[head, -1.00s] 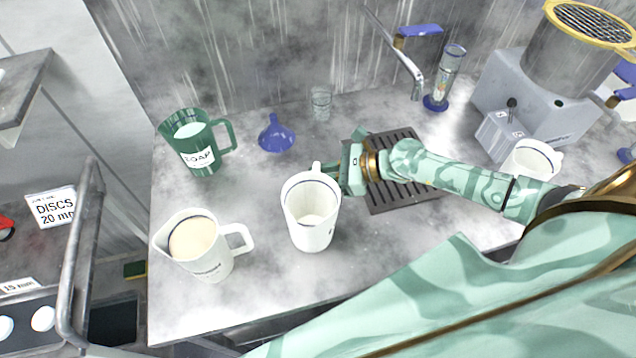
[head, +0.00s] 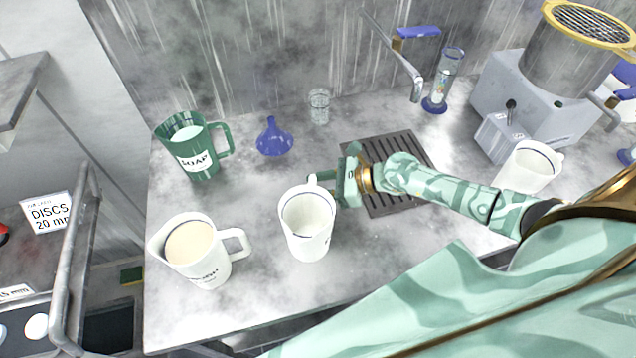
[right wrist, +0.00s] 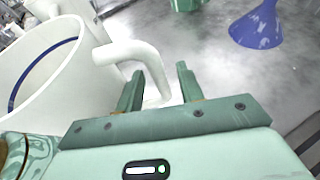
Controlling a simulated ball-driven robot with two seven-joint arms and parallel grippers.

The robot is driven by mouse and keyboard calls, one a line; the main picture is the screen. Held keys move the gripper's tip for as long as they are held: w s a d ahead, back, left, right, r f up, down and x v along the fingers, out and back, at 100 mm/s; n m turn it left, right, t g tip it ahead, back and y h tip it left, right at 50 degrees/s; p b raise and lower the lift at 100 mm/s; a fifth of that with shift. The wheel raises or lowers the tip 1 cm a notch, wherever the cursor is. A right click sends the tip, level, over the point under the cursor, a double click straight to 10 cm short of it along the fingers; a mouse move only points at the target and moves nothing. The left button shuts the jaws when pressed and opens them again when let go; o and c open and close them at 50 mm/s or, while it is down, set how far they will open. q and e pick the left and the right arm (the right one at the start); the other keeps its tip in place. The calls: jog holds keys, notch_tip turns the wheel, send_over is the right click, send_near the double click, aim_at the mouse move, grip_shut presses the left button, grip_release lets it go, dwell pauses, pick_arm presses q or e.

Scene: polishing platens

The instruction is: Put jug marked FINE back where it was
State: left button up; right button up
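A white jug (head: 312,238) with a blue line inside its rim stands upright on the counter, left of the drain grate; its label is turned too far to read, so I cannot confirm FINE. It also shows in the right wrist view (right wrist: 60,75). Its handle (right wrist: 135,52) faces my right gripper (head: 318,180). In the right wrist view my right gripper (right wrist: 160,92) has its fingers apart, with the handle between them and gaps showing. A second white jug (head: 208,262) with cream-coloured contents stands to the left, its label unreadable. My left gripper is out of view.
A green SOAP jug (head: 200,160), blue funnel (head: 273,140) and clear glass (head: 319,106) stand behind. Another white jug (head: 530,165) stands by the grey machine (head: 540,95). The grate (head: 400,202) lies under my right arm. Bare counter lies in front of the middle jug.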

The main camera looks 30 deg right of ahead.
jog(key=shift+r, duration=0.2)
jog(key=v, duration=1.2)
jog(key=shift+s+f, duration=0.1)
jog(key=shift+f, duration=0.05)
